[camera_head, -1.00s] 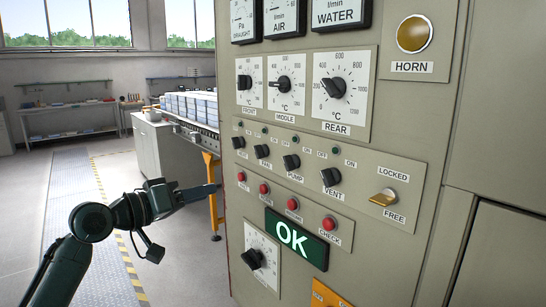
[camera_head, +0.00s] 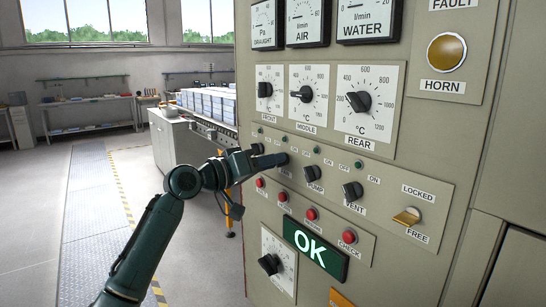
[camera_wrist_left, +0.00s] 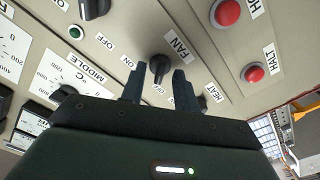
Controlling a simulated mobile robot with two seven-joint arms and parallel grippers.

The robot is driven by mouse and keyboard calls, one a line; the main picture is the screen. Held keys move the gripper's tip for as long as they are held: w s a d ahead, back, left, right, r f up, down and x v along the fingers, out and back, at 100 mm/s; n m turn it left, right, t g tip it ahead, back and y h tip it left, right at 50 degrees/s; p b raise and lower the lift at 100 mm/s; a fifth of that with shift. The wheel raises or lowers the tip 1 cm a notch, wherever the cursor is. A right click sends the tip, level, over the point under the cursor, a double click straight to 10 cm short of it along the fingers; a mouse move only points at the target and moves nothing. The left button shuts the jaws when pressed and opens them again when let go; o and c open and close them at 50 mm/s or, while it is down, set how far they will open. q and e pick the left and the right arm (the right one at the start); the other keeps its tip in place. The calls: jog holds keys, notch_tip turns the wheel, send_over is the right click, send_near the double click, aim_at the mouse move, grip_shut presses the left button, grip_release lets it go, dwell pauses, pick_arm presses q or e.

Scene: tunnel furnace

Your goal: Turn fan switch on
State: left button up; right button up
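The fan switch is a dark rotary knob (camera_wrist_left: 158,66) on the beige panel, beside the FAN label (camera_wrist_left: 178,45) in the left wrist view. Its grip points down in that view, toward the OFF label (camera_wrist_left: 160,89); the ON label (camera_wrist_left: 128,61) is to its left. My left gripper (camera_wrist_left: 158,80) is open, with one finger on each side of the knob and a visible gap to it. In the head view my left gripper (camera_head: 274,160) reaches the panel at the fan knob and partly hides that row. My right gripper is not in view.
The pump knob (camera_head: 313,173) and vent knob (camera_head: 352,192) are to the right in the same row. Red buttons (camera_head: 311,214) and a green OK display (camera_head: 315,248) lie below. Temperature dials (camera_head: 308,94) are above. The heat knob is hidden in the head view.

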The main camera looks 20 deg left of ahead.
pick_arm(q)
jog(key=shift+w+d, duration=0.4)
jog(key=shift+w, duration=0.05)
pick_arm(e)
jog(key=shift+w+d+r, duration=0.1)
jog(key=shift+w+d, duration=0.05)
pick_arm(q)
jog(key=c, duration=0.6)
jog(key=m+b, duration=0.8)
jog(key=m, duration=0.5)
jog(key=shift+m, duration=0.4)
jog(key=shift+c, duration=0.2)
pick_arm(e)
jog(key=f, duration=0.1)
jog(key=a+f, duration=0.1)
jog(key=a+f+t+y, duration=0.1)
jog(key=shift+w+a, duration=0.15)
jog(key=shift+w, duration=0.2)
pick_arm(q)
jog(key=shift+b, duration=0.3)
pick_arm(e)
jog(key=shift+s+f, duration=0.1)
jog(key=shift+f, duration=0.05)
